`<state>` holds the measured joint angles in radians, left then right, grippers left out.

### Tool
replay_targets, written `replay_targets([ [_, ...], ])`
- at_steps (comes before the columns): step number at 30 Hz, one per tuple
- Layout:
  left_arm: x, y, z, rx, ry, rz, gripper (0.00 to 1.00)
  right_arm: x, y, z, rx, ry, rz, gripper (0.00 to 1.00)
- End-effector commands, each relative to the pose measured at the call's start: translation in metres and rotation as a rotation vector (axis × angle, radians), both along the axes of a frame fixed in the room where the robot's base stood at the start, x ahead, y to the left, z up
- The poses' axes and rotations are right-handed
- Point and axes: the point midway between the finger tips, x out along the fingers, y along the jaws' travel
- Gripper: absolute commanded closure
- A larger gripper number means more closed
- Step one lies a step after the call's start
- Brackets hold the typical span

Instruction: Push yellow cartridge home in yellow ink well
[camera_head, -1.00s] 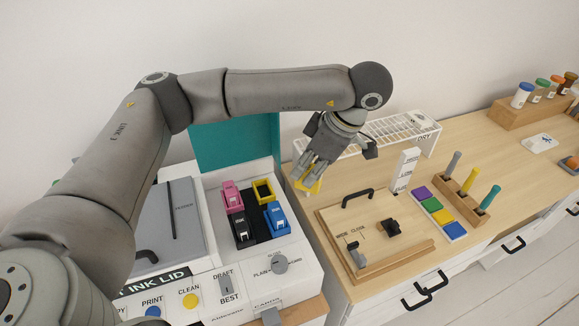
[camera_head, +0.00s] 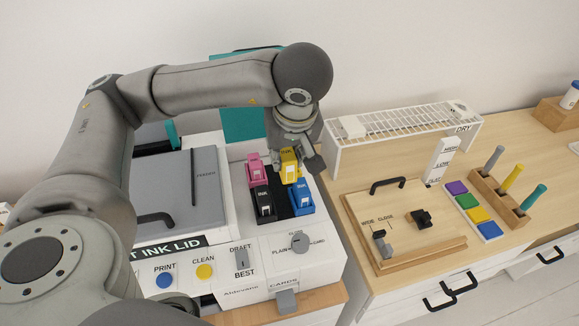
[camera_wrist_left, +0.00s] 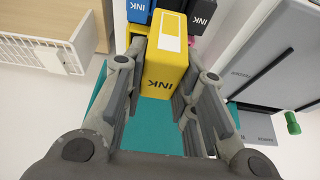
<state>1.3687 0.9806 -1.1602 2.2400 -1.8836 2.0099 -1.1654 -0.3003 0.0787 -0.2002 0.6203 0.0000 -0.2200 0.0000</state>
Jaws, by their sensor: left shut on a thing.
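In the left wrist view the yellow cartridge (camera_wrist_left: 166,62) is between the two fingers of the left gripper (camera_wrist_left: 165,98). My right gripper is not in view.
Pink (camera_head: 255,168), black (camera_head: 263,201) and blue (camera_head: 302,196) cartridges sit close beside it. The teal raised lid (camera_head: 243,124) stands behind. A white drying rack (camera_head: 400,128) and a wooden board with a handle (camera_head: 360,209) lie to the right.

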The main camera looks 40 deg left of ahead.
Motion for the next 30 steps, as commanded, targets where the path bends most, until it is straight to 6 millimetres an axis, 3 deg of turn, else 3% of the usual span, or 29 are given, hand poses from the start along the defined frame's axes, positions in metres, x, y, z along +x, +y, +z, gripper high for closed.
replay_targets([
  [2,0.01,0.008,-0.009,-0.002,0.006,0.005,0.96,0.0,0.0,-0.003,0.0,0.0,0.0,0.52],
  [11,0.072,0.048,-0.036,0.003,0.006,0.008,0.96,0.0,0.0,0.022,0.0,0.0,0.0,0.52],
  [15,0.09,0.058,-0.065,0.001,0.006,0.004,0.96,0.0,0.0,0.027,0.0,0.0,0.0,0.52],
  [26,0.112,0.072,-0.098,0.002,0.005,0.004,0.96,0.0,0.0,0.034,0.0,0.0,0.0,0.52],
  [30,0.111,0.071,-0.117,0.001,0.005,0.002,0.96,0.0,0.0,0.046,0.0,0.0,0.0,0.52],
])
